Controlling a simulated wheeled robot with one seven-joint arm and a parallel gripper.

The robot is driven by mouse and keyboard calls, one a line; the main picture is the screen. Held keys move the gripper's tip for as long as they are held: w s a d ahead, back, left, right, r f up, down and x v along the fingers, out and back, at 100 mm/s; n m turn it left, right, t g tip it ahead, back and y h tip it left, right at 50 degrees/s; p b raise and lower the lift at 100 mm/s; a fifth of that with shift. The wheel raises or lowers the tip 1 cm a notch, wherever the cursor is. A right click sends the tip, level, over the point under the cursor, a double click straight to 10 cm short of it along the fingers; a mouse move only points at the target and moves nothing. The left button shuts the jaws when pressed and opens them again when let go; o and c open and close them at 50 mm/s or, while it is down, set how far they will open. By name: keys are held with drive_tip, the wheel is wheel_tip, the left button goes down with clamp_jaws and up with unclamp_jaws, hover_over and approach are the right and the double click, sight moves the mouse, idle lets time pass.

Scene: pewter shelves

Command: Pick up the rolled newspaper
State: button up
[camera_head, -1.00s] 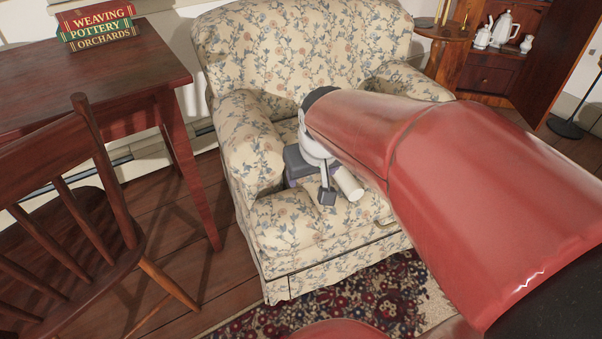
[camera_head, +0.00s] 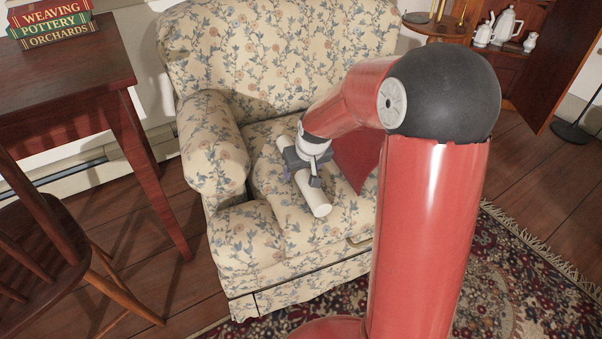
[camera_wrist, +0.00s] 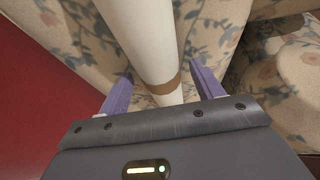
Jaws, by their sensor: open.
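The rolled newspaper is a white tube (camera_head: 313,195) on the seat of the floral armchair (camera_head: 290,240). In the wrist view the newspaper (camera_wrist: 138,40) runs from the top edge down between the fingers, with a brown band (camera_wrist: 164,88) around it near the gripper. My gripper (camera_head: 304,174) is over the roll at the seat. In the wrist view my gripper (camera_wrist: 160,88) is open, one purple finger on each side of the roll, with a gap visible on both sides. The roll's near end is hidden behind the gripper body.
The armchair's left arm (camera_head: 213,150) and backrest (camera_head: 280,50) rise around the seat. A red flat thing (camera_head: 357,158) shows beside the gripper. A wooden table (camera_head: 60,85) with books (camera_head: 50,22) and a chair (camera_head: 45,240) stand at left. A patterned rug (camera_head: 520,285) lies at right.

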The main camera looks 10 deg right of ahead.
drive_tip(key=shift+w+a+f, duration=0.1)
drive_tip(key=shift+w+f, duration=0.15)
drive_tip(key=shift+f, duration=0.25)
drive_tip(key=c, duration=1.2)
drive_tip(key=shift+o, duration=0.2)
drive_tip(key=shift+r, duration=0.1)
